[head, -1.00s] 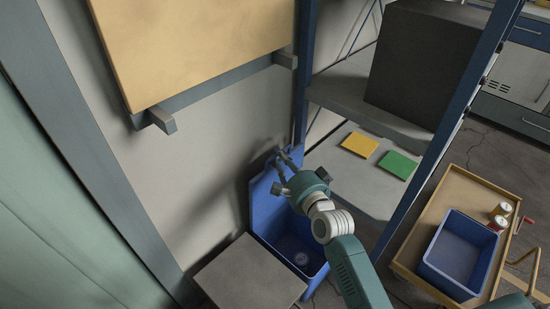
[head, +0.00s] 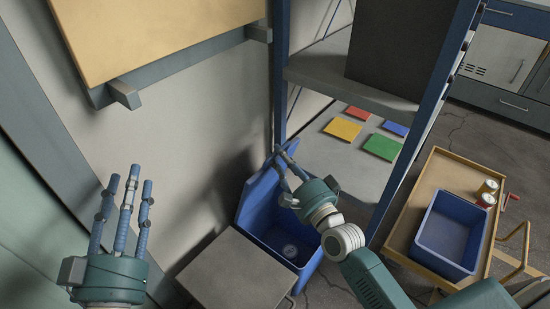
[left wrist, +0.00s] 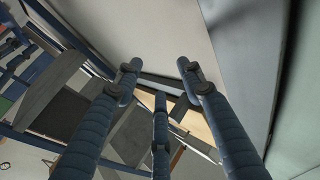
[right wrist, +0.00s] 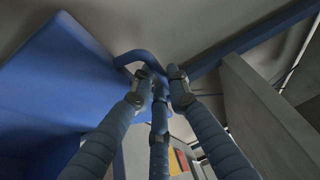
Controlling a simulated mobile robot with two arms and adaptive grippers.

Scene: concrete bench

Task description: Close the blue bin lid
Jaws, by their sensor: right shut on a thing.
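The blue bin (head: 274,238) stands on the floor by the wall, open at the top. Its blue lid (head: 256,196) is raised, standing steeply at the bin's back, and fills the left of the right wrist view (right wrist: 62,75). My right gripper (head: 284,162) is at the lid's upper edge. In the right wrist view its fingers are shut on the lid's blue bar handle (right wrist: 135,55). Its fingers and wrist hide part of the lid in the head view. My left gripper (head: 125,188) is open and empty, fingers pointing up, left of the bin and apart from it.
A blue-framed shelf (head: 345,90) with coloured squares is to the right. A wooden cart (head: 415,215) carries a blue crate (head: 420,262) and cans. A wooden board (head: 150,40) hangs above.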

